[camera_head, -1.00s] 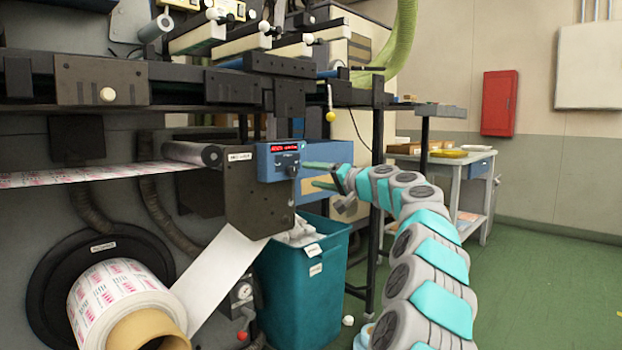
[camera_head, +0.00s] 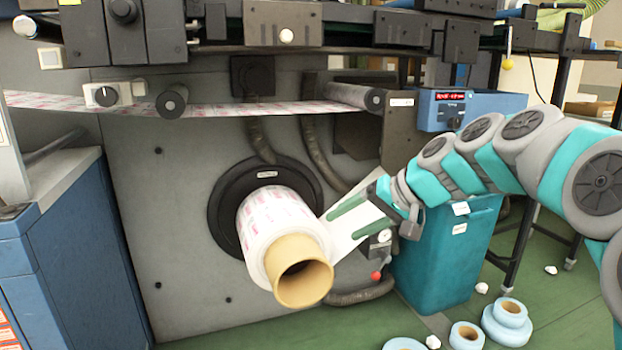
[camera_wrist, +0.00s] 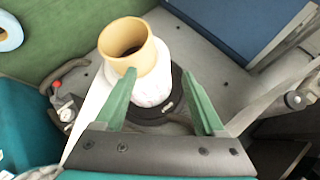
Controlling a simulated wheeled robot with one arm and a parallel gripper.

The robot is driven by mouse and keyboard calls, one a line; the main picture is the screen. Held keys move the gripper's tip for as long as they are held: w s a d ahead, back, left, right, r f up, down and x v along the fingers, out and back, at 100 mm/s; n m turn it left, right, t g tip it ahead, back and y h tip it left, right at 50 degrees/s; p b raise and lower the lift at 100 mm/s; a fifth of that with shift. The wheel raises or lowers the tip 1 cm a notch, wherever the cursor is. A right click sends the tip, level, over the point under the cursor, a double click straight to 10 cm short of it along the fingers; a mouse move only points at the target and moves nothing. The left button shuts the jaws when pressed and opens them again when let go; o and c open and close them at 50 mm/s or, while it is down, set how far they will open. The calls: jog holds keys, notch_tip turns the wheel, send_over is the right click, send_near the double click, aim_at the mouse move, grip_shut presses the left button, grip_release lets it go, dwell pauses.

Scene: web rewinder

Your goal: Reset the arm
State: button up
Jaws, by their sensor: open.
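My gripper (camera_head: 350,218) has two green fingers. They are spread apart with nothing between them, just right of the printed roll (camera_head: 272,222) in the head view. The roll has a tan cardboard core (camera_head: 300,270) sticking out and sits on a black round flange (camera_head: 222,218). In the wrist view my gripper (camera_wrist: 160,105) shows both fingers apart, with the roll's tan core (camera_wrist: 127,48) beyond the left finger. I cannot tell whether a finger touches the roll. My arm reaches in from the right.
A teal bin (camera_head: 445,262) stands right of the roll, below a blue control box with a red display (camera_head: 450,108). Light-blue rolls (camera_head: 508,318) and white scraps lie on the green floor. A blue cabinet (camera_head: 85,260) stands at the left. The printed web (camera_head: 235,108) runs above the roll.

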jog(key=s+a+f+n+g+h, duration=0.1)
jog(key=s+f+g+h, duration=0.1)
jog(key=s+f, duration=0.45)
jog(key=s+a+f+g+h, duration=0.1)
jog(key=s+f, duration=0.2)
jog(key=s, duration=0.6)
jog(key=s+d+f+g+h, duration=0.1)
jog(key=s+d+f, duration=0.2)
jog(key=s, duration=0.4)
jog(key=s+d+f+g+h+p, duration=0.1)
jog(key=s+d+f+h, duration=0.1)
jog(key=s, duration=0.5)
jog(key=s+d+f+g+h, duration=0.2)
jog(key=s+d+f, duration=0.2)
jog(key=s, duration=0.3)
jog(key=shift+d+f, duration=0.25)
jog(key=shift+f, duration=0.3)
jog(key=shift+a, duration=0.15)
